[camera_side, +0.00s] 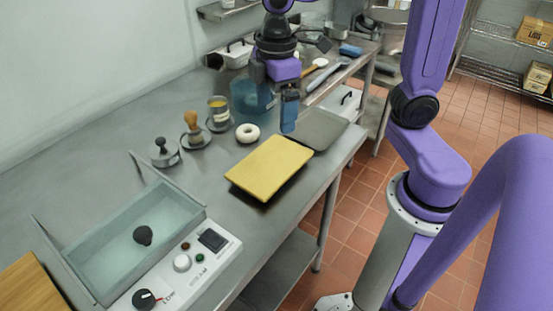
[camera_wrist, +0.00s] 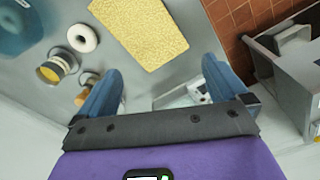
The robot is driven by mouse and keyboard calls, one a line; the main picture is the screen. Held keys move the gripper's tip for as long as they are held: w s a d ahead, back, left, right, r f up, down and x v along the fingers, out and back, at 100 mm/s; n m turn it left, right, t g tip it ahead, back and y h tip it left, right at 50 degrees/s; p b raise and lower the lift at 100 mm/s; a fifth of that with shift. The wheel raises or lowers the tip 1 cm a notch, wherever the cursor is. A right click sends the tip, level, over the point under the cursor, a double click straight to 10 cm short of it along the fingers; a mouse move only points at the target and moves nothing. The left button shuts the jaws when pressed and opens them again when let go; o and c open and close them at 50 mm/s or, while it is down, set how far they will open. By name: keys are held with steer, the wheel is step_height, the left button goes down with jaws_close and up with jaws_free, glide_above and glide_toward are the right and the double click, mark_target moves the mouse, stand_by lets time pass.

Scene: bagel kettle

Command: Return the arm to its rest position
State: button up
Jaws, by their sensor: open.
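My gripper (camera_side: 272,95) hangs above the far part of the steel table in the side view, with its blue fingers pointing down. In the wrist view my gripper (camera_wrist: 160,92) shows its two fingers wide apart with nothing between them. A white bagel ring (camera_side: 247,133) lies on the table just below and left of the gripper. It also shows at the upper left of the wrist view (camera_wrist: 83,38). A yellow board (camera_side: 270,167) lies in front of the gripper, apart from it. The board also shows at the top of the wrist view (camera_wrist: 145,30).
A water-filled kettle basin (camera_side: 130,240) with a dark object in it stands at the near left, beside a control panel (camera_side: 190,265). A blue translucent bowl (camera_side: 245,98) stands close behind the gripper. A brush (camera_side: 193,125) and a yellow-topped cup (camera_side: 218,110) stand left. A grey tray (camera_side: 325,128) lies right.

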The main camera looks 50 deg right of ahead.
steer(key=s+d+f, duration=0.2)
steer(key=s, duration=0.5)
steer(key=s+d+f, duration=0.1)
steer(key=s+f, duration=0.2)
steer(key=s, duration=0.5)
steer(key=shift+s+d, duration=0.2)
steer(key=shift+d, duration=0.15)
